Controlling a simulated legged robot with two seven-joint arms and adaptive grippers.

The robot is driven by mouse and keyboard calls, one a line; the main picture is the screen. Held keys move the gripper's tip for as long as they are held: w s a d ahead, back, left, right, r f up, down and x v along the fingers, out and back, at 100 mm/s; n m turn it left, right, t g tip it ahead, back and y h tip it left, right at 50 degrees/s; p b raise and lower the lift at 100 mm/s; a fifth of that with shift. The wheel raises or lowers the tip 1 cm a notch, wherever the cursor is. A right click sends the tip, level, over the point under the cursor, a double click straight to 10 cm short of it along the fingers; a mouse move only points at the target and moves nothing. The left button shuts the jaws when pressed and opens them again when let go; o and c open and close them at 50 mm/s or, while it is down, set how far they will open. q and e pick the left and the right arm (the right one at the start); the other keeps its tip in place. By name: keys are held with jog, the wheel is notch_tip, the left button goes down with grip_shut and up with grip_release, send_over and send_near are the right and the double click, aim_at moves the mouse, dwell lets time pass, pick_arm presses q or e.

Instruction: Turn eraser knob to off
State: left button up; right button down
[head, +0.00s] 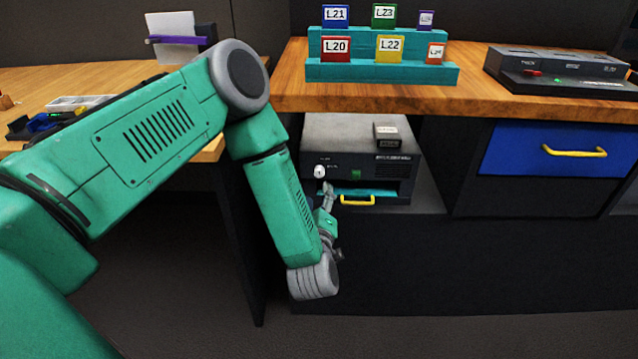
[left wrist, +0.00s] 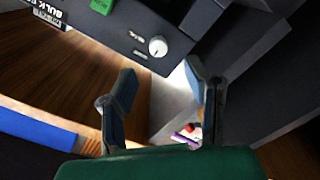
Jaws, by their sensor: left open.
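The eraser (head: 345,150) is a dark box with a grey top on the shelf under the wooden counter. Its white round knob (head: 319,171) is at the left of its front face, left of a green button (head: 356,174). In the left wrist view the knob (left wrist: 158,46) shows beyond the fingers, with small markings beside it too blurred to read. My left gripper (head: 327,192) is just below and in front of the knob, apart from it. Its two fingers (left wrist: 163,95) are spread with nothing between them. My right gripper is not in view.
A yellow handle (head: 357,201) sits low on the eraser's front, close to my left gripper. A small dark box (head: 387,134) lies on the eraser. A blue drawer (head: 540,150) is to the right. Labelled blocks on a teal stand (head: 380,74) are on the counter above.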

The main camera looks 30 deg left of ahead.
pick_arm(q)
jog(key=v, duration=0.4)
jog(key=shift+s+d, duration=0.15)
jog(key=shift+s, duration=0.1)
jog(key=shift+f, duration=0.1)
